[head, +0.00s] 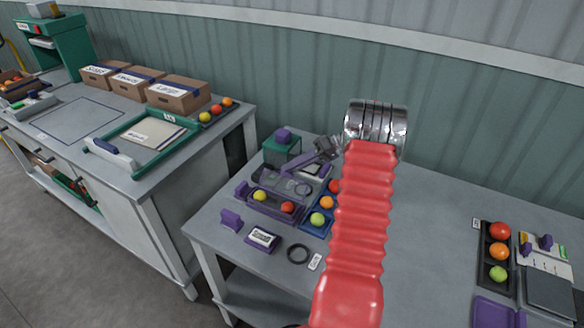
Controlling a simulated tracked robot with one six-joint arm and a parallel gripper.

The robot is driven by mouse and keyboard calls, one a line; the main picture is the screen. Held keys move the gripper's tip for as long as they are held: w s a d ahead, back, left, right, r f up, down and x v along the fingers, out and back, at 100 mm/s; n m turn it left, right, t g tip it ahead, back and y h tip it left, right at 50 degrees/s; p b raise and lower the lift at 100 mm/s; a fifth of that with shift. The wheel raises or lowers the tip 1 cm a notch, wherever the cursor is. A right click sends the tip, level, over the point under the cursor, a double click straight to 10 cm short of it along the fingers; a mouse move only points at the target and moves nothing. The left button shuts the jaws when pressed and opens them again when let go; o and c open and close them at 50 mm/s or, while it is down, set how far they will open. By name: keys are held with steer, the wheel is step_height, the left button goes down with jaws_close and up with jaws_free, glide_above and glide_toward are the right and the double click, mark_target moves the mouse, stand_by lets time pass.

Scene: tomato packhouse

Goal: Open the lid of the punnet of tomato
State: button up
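The punnet (274,208) is a small purple-edged container on the right-hand table, left of my red arm. A yellow tomato (260,196) and a red tomato (288,208) show in it. A clear, see-through panel (285,181) shows at its back side and looks like the lid; its exact angle is hard to tell. My gripper (303,161) is the grey part reaching left from my arm, above and behind the punnet. It appears apart from the lid. Its fingers are too small to tell open or shut.
A blue tray (306,227) of tomatoes stands right beside the punnet. A green box (283,152) with a purple knob stands behind. A purple block (231,219), a label box (262,238) and a black ring (299,254) lie in front.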

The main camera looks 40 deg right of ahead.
steer(key=shift+w+a, duration=0.1)
steer(key=shift+c, duration=0.2)
jaws_close()
stand_by(1.3)
